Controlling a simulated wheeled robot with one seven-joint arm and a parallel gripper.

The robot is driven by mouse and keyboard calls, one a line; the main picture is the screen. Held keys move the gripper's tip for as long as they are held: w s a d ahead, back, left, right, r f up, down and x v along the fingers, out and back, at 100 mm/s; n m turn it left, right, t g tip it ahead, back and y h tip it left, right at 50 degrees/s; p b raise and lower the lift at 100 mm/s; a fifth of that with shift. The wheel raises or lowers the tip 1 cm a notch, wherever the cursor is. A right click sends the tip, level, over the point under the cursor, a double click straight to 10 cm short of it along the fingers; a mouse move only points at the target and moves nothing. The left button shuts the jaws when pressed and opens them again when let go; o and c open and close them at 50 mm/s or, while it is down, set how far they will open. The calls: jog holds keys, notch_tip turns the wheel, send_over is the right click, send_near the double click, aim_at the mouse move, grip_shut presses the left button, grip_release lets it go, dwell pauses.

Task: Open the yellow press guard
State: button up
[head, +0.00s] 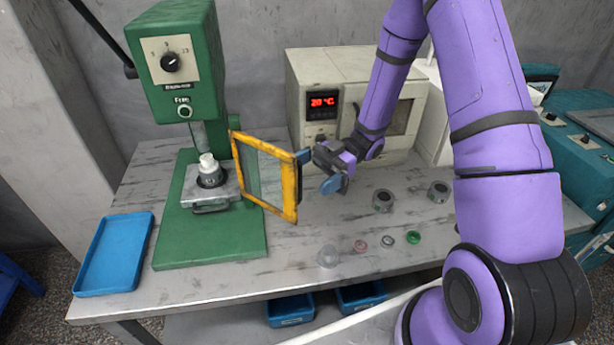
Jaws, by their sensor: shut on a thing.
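The yellow press guard (295,190) is a yellow frame with a clear pane, at the right side of the green press (190,70). It stands swung out to the right, away from the front of the press. My gripper (318,168) is at the guard's outer right edge, its blue fingers around that edge and shut on it. The exact contact is small and partly hidden. The press's work area, with a white-topped part (208,170) on a metal fixture (211,190), is in plain view.
A beige oven (310,70) stands behind my gripper. Two dark metal rings (383,200) and several small rings (414,237) lie on the table to the right. A blue tray (115,255) lies at the table's left.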

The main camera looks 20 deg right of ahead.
jog(key=shift+s+d, duration=0.15)
jog(key=shift+d, duration=1.05)
jog(key=shift+c, duration=1.1)
jog(key=shift+d+r, duration=0.15)
jog(key=shift+d, duration=0.25)
jog(key=c, duration=0.9)
jog(key=w, duration=0.2)
jog(key=shift+w+d, duration=0.35)
jog(key=shift+w, duration=0.05)
